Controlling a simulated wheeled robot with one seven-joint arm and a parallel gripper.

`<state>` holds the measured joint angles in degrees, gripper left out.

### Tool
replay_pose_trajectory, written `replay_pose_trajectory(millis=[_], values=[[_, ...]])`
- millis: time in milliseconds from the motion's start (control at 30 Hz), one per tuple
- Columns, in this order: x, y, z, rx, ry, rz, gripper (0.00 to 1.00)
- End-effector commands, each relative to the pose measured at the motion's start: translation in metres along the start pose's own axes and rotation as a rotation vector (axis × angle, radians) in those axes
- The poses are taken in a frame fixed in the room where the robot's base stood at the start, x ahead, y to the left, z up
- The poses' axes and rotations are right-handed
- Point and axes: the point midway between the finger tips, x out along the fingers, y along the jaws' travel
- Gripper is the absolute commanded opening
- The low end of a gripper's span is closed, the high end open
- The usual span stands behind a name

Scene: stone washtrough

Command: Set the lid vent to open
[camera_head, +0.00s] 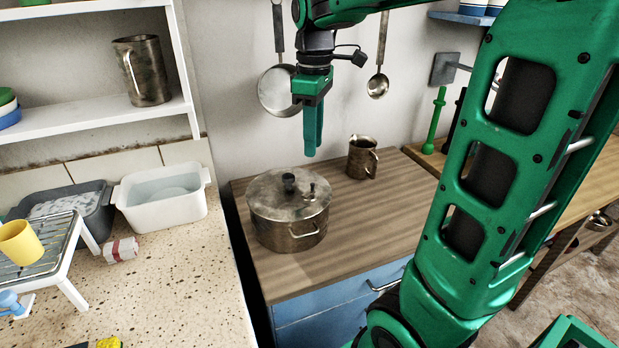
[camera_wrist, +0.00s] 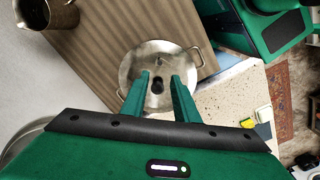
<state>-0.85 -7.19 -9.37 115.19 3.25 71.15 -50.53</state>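A metal pot (camera_head: 290,230) with a lid (camera_head: 268,192) stands on the wooden counter top. The lid has a dark central knob (camera_head: 288,182) and, to its right, a small raised vent piece (camera_head: 312,191). The vent is too small to tell how it is set. My gripper (camera_head: 312,154) hangs fingers down above the pot, apart from the lid. In the wrist view my gripper (camera_wrist: 159,76) is open and empty, its two fingers spread over the lid (camera_wrist: 133,70). The dark knob (camera_wrist: 158,88) shows between the fingers; I cannot clearly make out the vent there.
A metal mug (camera_head: 362,158) stands behind the pot to the right. A pan (camera_head: 276,92) and a ladle (camera_head: 377,86) hang on the wall behind. The speckled stone counter (camera_head: 180,285) on the left holds a white basin (camera_head: 165,200). The wooden top right of the pot is clear.

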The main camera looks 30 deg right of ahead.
Motion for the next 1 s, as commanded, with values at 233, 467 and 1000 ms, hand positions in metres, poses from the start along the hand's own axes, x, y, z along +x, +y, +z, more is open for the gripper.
replay_pose_trajectory(millis=[233, 467, 1000], values=[[0.027, 0.001, -0.001, -0.012, -0.003, -0.002, 0.27], [0.069, 0.001, 0.001, -0.009, -0.003, -0.003, 0.27], [0.106, 0.002, 0.001, -0.007, 0.000, 0.000, 0.27]])
